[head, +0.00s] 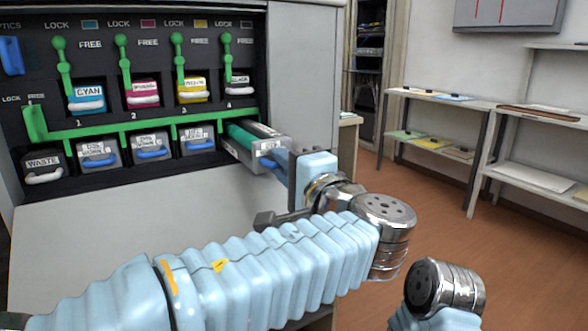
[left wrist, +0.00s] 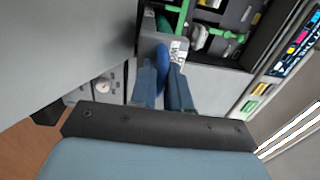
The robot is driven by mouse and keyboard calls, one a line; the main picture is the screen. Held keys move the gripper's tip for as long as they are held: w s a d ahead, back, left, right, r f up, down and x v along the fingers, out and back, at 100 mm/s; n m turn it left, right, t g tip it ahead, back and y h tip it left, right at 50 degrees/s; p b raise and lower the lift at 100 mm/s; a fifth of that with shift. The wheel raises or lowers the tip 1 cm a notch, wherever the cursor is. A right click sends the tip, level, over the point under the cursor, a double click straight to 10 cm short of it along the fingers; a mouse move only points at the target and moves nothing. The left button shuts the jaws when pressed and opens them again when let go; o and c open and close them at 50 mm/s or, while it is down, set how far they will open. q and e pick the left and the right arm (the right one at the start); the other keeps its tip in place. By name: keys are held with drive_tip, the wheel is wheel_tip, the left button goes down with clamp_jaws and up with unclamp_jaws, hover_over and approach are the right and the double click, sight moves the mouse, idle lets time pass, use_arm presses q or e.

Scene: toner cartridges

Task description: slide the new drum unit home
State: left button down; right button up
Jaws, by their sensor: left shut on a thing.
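The new drum unit (head: 240,152), a grey cartridge with a green top and a pale label on its end, sticks partway out of slot 4 in the lower row of the printer. It also shows in the left wrist view (left wrist: 178,50). My left gripper (head: 281,172) is shut on the blue handle at the unit's outer end. The left wrist view shows its blue fingers (left wrist: 166,88) at the handle (left wrist: 162,58). The inner end of the unit is hidden inside the slot. My right gripper is out of view; only part of its arm shows.
Three seated drum units (head: 150,148) with blue handles and a waste box (head: 42,167) fill the other lower bays. A green bar (head: 150,124) runs above them. Toner cartridges (head: 192,88) and upright green levers (head: 179,58) stand above. Shelves (head: 440,105) are off to the right.

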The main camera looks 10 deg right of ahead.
use_arm(q)
drive_tip(key=x, duration=0.5)
drive_tip(key=p+x, duration=0.1)
drive_tip(key=x, duration=0.3)
drive_tip(key=p+x, duration=0.1)
drive_tip(key=x, duration=0.4)
drive_tip(key=shift+w+a+f, duration=0.1)
drive_tip(key=shift+w+f, duration=0.2)
drive_tip(key=c, duration=1)
unclamp_jaws()
drive_tip(key=shift+c, duration=0.2)
drive_tip(key=shift+f, duration=0.15)
drive_tip(key=o, duration=0.4)
drive_tip(key=shift+c, duration=0.2)
drive_tip(key=shift+f, duration=0.1)
